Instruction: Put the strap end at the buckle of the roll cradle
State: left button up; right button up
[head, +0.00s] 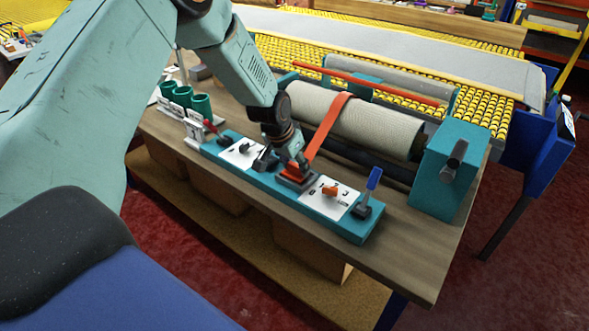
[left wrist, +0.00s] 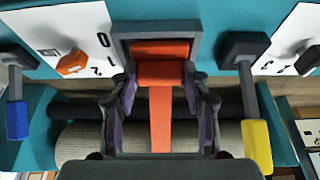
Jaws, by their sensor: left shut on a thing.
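The orange strap (head: 325,130) runs over the pale roll (head: 385,128) and down to the control bar at the front of the cradle (head: 432,180). My left gripper (head: 297,163) is shut on the strap end, low over the grey buckle (head: 284,182). In the left wrist view the strap end (left wrist: 160,73) sits between the two fingers of the gripper (left wrist: 160,88). There it overlaps the near edge of the buckle frame (left wrist: 119,47), with orange showing inside the frame. I cannot tell whether it touches the buckle floor. My right gripper is not in view.
On the teal bar (head: 230,168), a blue-handled lever (head: 373,180) and a white panel with an orange knob (head: 331,191) stand right of the buckle. A yellow-handled lever (left wrist: 257,145) stands close on the other side. Green cups (head: 201,105) stand at the left.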

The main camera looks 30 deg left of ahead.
pick_arm(q)
jog(key=shift+d+f, duration=0.1)
jog(key=shift+f, duration=0.25)
jog(key=shift+d+r, duration=0.1)
jog(key=shift+f, duration=0.25)
jog(key=o, duration=1.2)
jog(key=shift+r, duration=0.1)
